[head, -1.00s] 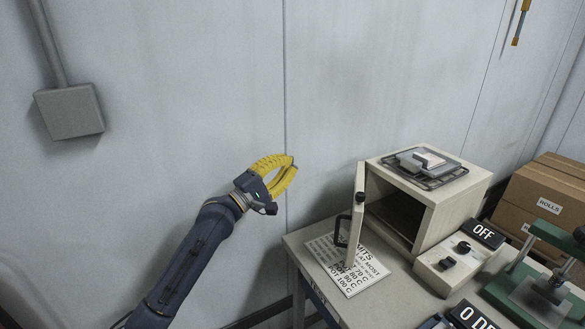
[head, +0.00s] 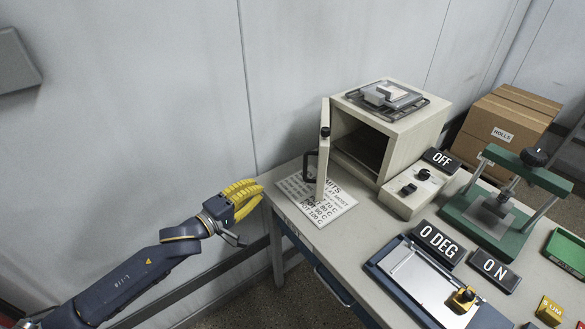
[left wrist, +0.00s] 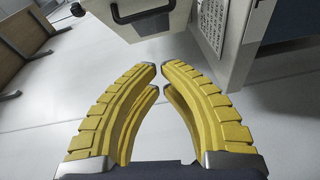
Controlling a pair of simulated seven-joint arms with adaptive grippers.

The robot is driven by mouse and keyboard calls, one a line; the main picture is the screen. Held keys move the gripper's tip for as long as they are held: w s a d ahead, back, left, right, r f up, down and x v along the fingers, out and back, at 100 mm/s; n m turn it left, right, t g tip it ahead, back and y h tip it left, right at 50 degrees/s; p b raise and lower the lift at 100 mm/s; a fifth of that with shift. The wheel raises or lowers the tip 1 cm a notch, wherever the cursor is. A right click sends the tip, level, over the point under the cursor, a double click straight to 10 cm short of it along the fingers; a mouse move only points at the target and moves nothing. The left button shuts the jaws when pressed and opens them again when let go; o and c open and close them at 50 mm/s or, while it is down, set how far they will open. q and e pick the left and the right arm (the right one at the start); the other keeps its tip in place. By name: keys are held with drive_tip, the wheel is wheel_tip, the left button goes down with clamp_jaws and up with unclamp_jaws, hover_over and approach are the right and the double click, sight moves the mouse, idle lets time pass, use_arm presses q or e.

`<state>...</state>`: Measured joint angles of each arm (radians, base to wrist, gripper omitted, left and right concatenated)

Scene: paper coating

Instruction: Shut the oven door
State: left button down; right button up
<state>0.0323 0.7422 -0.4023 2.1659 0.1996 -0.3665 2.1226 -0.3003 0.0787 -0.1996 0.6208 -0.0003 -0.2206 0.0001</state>
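The oven (head: 412,140) is a cream box on the table, its dark inside visible. Its door (head: 323,170) stands open, a thin cream panel swung out toward the table's near-left edge. The door has a black handle (head: 310,165) on its left face. My left gripper (head: 262,190) has yellow fingers drawn together and empty, left of the door and apart from it. In the left wrist view, the fingertips (left wrist: 159,71) nearly meet; a pale panel with a dark handle, seemingly the door (left wrist: 150,24), lies beyond them. My right gripper is not in view.
A printed limits sheet (head: 335,208) lies under the door. A control box (head: 413,189) with an OFF sign (head: 441,161) stands beside the oven. A tray (head: 386,99) sits on top. A green press (head: 490,215) and coating board (head: 425,285) stand to the right.

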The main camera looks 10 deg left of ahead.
use_arm(q)
drive_tip(key=w+d+n, duration=0.1)
drive_tip(key=w+d, duration=0.7)
drive_tip(key=w, duration=0.2)
drive_tip(key=shift+d+r, duration=0.25)
drive_tip(key=shift+r, duration=0.2)
idle(0.3)
drive_tip(key=shift+n, duration=0.3)
drive_tip(key=shift+s+d+n+t+y, duration=0.15)
drive_tip(key=shift+d+n+t+y, duration=0.15)
drive_tip(key=shift+d+t+y, duration=0.3)
drive_tip(key=shift+d, duration=0.15)
drive_tip(key=shift+s+d, duration=0.1)
drive_tip(key=shift+d, duration=0.25)
